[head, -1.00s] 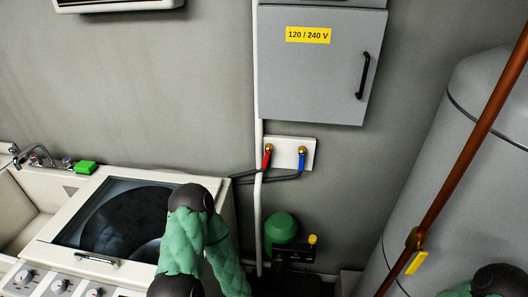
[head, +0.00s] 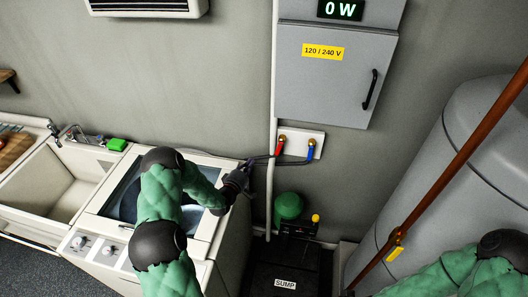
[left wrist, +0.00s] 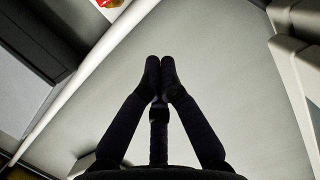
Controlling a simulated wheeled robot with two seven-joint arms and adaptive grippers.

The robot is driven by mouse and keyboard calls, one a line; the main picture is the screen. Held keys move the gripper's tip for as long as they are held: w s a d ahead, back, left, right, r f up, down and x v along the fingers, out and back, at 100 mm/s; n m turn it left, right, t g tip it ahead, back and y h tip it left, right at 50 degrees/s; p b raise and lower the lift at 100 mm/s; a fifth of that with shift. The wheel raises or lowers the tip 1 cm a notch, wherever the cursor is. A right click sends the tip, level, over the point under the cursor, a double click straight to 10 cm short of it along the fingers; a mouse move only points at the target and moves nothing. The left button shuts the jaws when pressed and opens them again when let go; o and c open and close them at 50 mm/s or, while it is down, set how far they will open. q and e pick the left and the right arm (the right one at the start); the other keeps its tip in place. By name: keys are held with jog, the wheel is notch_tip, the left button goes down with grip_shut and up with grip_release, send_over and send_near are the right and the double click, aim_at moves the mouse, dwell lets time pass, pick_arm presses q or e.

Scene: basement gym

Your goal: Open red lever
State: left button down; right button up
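The red lever (head: 280,146) sits on a white wall plate (head: 301,142) below the grey electrical box, on a brass fitting. A blue lever (head: 311,149) is to its right. My left gripper (head: 246,166) is over the washer's back right corner, left of and slightly below the red lever, apart from it. In the left wrist view its fingertips (left wrist: 160,66) are together with nothing seen between them. A red and yellow patch at that view's top edge may be the red lever. My right gripper is out of view.
A white vertical pipe (head: 272,110) and dark hoses (head: 262,159) run between my left gripper and the wall plate. The washer (head: 232,240) and sink (head: 62,185) stand left. A sump (head: 287,262) with a green dome is below. A copper pipe (head: 450,162) and grey tank (head: 487,150) are right.

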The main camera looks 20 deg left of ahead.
aim_at(279, 149)
pick_arm(q)
jog(key=w+d+f+p, duration=0.1)
jog(key=w+d, duration=0.3)
jog(key=w, duration=0.6)
jog(key=shift+w+f+p, duration=0.35)
jog(key=shift+f+p, duration=0.05)
jog(key=n+b, duration=0.1)
jog(key=b, duration=0.3)
jog(key=d+f+n+b, duration=0.1)
jog(key=n+b, duration=0.1)
jog(key=b, duration=0.2)
jog(key=shift+w+d+f+t, duration=0.1)
jog(key=shift+w+d+t, duration=0.05)
jog(key=shift+t, duration=0.15)
